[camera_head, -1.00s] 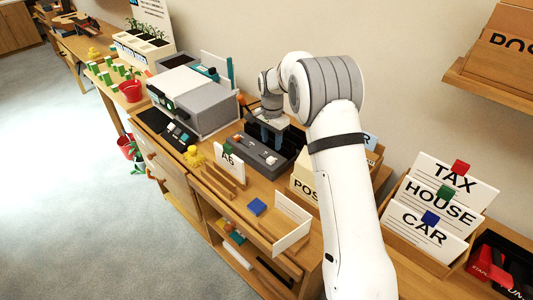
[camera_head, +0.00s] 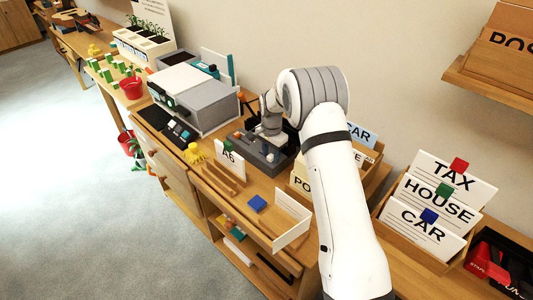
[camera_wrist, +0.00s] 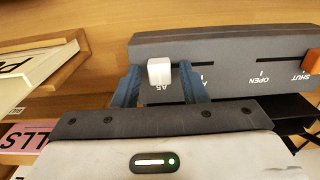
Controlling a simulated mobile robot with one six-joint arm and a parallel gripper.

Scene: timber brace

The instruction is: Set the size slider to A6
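The size slider is a white knob (camera_wrist: 160,70) on a dark grey device (camera_wrist: 225,48) in the wrist view. It sits at the end of a slot, by the mark A5; no A6 mark shows on the device there. My gripper (camera_wrist: 160,80) has its two blue fingers on either side of the knob, with small gaps, so it looks open and not clamped. In the head view the dark device (camera_head: 260,156) stands on the bench, and my arm hides part of it. A white card reading A6 (camera_head: 229,162) with a green clip stands in front.
The wrist view also shows OPEN and SHUT marks and an orange knob (camera_wrist: 311,62) at the device's right.

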